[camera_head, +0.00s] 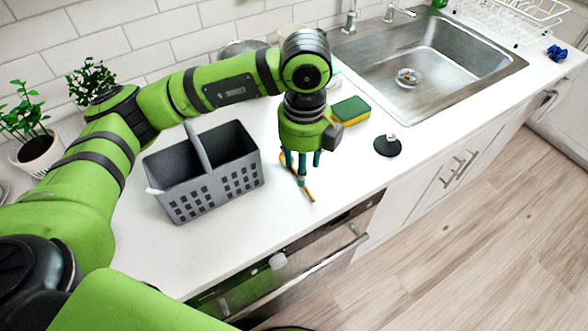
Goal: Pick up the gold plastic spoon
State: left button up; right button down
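The gold plastic spoon (309,194) lies on the white counter, just right of the grey caddy. Its bowl end shows partly at the left of my gripper and its thin handle points toward the counter's front edge. My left gripper (306,175) points straight down over the spoon's middle. Its teal fingers reach down close to the counter and hide part of the spoon. I cannot tell whether the fingers touch the spoon or how far they are closed. My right gripper is not in view.
The grey perforated caddy (215,192) with a raised handle stands close left of the gripper. A yellow-green sponge (351,111) and a black round stopper (387,146) lie to the right. The sink (440,62) is farther right. The counter's front edge is near the spoon's handle.

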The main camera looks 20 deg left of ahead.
pick_arm(q)
jog(key=shift+s+d+f+p, duration=0.1)
jog(key=shift+s+f+p, duration=0.2)
jog(key=shift+f+p, duration=0.3)
jog(key=f, duration=0.1)
jog(key=f+p, duration=0.1)
jog(key=f, duration=0.2)
jog(key=shift+w, duration=0.25)
jog(key=shift+f+p, duration=0.3)
jog(key=shift+f, duration=0.05)
jog(key=shift+d+f, duration=0.1)
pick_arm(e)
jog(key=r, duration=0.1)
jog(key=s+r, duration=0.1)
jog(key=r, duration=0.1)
pick_arm(q)
jog(key=shift+f+b, duration=0.2)
jog(key=shift+b, duration=0.15)
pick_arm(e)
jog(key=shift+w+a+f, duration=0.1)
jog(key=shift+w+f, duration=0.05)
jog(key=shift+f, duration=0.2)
pick_arm(q)
jog(key=c, duration=0.8)
